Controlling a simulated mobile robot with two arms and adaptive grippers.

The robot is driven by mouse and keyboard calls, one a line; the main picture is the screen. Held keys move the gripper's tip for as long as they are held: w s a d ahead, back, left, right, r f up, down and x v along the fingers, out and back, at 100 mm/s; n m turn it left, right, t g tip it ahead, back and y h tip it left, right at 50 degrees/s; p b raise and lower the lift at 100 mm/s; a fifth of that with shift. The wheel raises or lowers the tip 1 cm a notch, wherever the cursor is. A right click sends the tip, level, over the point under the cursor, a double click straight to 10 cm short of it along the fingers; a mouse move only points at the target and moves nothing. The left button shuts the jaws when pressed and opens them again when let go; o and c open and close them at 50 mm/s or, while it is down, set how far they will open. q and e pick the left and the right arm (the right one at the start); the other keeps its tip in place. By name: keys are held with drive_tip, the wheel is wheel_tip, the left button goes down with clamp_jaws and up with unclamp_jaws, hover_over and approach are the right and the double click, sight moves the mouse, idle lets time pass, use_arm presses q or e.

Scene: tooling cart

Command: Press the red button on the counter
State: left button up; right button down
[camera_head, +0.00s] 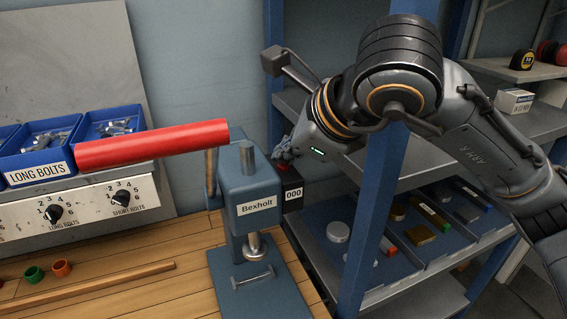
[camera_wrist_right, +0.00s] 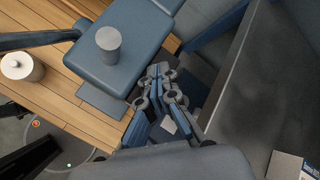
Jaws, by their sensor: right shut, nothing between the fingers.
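The counter (camera_head: 292,194) is a small dark box reading "000", fixed to the right side of the blue Bexholt press (camera_head: 250,190). A bit of the red button (camera_head: 283,168) shows at the top of the counter, mostly covered by my right gripper (camera_head: 283,154). My right gripper is shut and empty, with its fingertips right at the button; I cannot tell whether they touch it. In the right wrist view the shut fingers (camera_wrist_right: 162,72) reach beside the press top, and the button is hidden. My left gripper is not in view.
The press's thick red lever (camera_head: 150,144) extends left over the wooden bench (camera_head: 190,270). Blue bolt bins (camera_head: 40,150) stand at the left. A blue shelf post (camera_head: 375,200) rises close beside my right arm, with shelves of parts behind it.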

sight(287, 169)
idle(0.5)
drive_tip(key=shift+r, duration=0.75)
drive_tip(key=shift+r+p, duration=1.5)
drive_tip(key=shift+r, duration=1.05)
